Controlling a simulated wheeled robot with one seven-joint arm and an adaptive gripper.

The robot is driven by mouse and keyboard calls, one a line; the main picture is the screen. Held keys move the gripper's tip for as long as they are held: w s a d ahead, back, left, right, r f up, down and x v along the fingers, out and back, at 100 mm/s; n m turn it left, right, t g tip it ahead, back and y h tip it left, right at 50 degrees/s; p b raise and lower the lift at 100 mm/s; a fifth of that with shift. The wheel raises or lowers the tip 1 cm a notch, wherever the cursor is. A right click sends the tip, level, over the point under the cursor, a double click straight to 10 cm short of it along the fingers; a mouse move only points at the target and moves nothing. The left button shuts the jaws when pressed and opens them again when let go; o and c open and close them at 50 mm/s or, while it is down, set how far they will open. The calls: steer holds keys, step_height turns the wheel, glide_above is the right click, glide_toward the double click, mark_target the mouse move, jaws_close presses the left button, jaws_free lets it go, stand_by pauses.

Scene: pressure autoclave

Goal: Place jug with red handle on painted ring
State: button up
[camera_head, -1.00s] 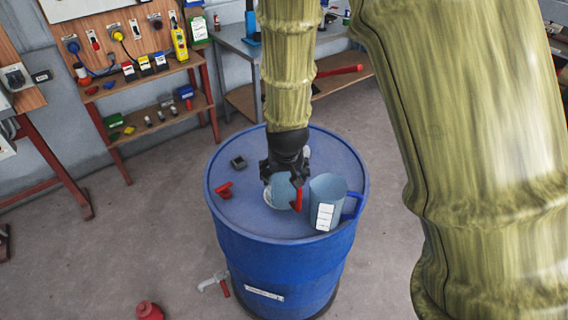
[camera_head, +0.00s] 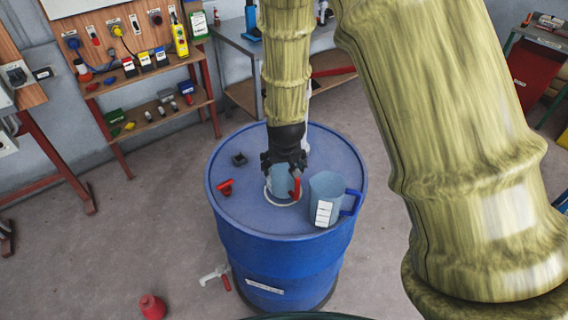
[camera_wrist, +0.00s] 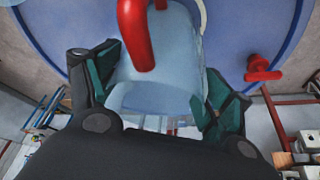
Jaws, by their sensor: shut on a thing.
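The jug with the red handle (camera_head: 280,181) is pale blue and stands upright on or just above the blue drum's top; I cannot tell whether it touches. Its red handle faces right in the head view. My gripper (camera_head: 284,165) is above the drum with its fingers on both sides of this jug. In the wrist view my gripper (camera_wrist: 160,92) is shut on the jug (camera_wrist: 160,85), with the red handle (camera_wrist: 136,35) in front. The white painted ring (camera_head: 283,203) shows around the jug's foot, partly hidden by the jug.
The blue drum (camera_head: 250,213) bears a second jug with a blue handle (camera_head: 325,190) close on the right, a red valve-like part (camera_head: 226,187) on the left and a small dark block (camera_head: 239,159) behind. Drum top is free at the front left.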

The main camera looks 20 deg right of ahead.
steer(key=shift+s+f, duration=0.15)
steer(key=shift+f, duration=0.25)
steer(key=shift+s+f, duration=0.15)
steer(key=o, duration=1.1)
steer(key=shift+o, duration=1.1)
steer(key=shift+s+f, duration=0.1)
steer(key=shift+s+a, duration=0.1)
steer(key=shift+f, duration=0.1)
steer(key=w+d+b+v, duration=0.1)
steer(key=b+v, duration=0.1)
steer(key=v, duration=1.1)
steer(key=shift+a+r+b, duration=0.3)
steer(key=shift+a+r, duration=0.05)
steer(key=shift+a, duration=0.05)
